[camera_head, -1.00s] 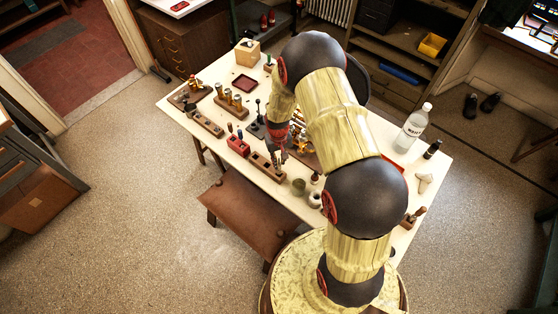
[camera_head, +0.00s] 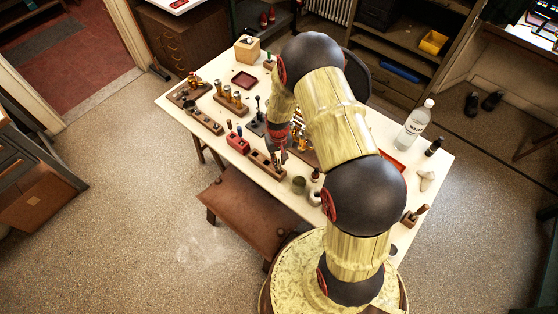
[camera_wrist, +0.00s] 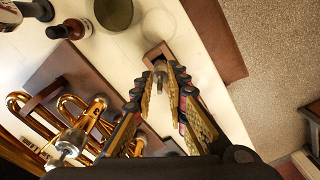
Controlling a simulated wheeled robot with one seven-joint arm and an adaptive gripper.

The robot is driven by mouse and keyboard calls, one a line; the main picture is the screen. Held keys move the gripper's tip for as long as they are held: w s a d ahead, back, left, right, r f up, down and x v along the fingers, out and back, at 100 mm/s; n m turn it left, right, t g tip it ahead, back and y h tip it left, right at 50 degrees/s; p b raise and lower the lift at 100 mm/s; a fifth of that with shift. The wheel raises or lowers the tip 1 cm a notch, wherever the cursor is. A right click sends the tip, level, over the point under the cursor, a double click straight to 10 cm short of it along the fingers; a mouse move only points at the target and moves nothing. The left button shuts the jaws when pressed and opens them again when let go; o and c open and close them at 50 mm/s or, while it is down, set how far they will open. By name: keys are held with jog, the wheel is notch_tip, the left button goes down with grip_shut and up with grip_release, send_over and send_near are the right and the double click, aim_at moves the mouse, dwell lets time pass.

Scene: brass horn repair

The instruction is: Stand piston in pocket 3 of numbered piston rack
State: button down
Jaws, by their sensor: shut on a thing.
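My gripper (camera_wrist: 162,76) is shut on a slim grey metal piston (camera_wrist: 160,66) in the wrist view. In the head view my gripper (camera_head: 283,155) is over the near edge of the table. Below it is a long wooden rack with square pockets (camera_head: 263,166). The end of this rack (camera_wrist: 151,53) shows in the wrist view, with a dark pocket just by the piston. My fingers cover most of the rack and the piston's lower part, so I cannot tell whether the piston is in a pocket or above it. No pocket numbers are legible.
A brass horn (camera_wrist: 85,115) lies on a brown surface beside my fingers. A dark bottle (camera_wrist: 70,29) and a grey-green cup (camera_head: 299,184) stand near the rack's end. A red block with holes (camera_head: 237,143) and another wooden rack (camera_head: 205,121) stand to the left.

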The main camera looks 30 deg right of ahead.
jog(key=shift+f+b, duration=0.65)
jog(key=shift+f, duration=0.3)
jog(key=c, duration=1.7)
grip_release()
notch_tip(320, 180, up, 12)
jog(key=shift+a+r, duration=0.1)
jog(key=s+a+r+t+b, duration=0.2)
jog(key=s+a+r+b, duration=0.1)
jog(key=s+r, duration=0.4)
jog(key=s+a+r+n+t+b, duration=0.1)
jog(key=s+a+r+b, duration=0.3)
jog(key=s+r, duration=0.4)
jog(key=s+a+r+n+t+b, duration=0.1)
jog(key=s+a+r+t+b, duration=0.1)
jog(key=s+r+b, duration=0.3)
jog(key=shift+s+a+r+t, duration=0.15)
jog(key=shift+s+a+r, duration=0.2)
jog(key=shift+s+r, duration=0.35)
jog(key=shift+s+a+r+t, duration=0.15)
jog(key=shift+s+a+r, duration=0.15)
jog(key=shift+s+r, duration=0.3)
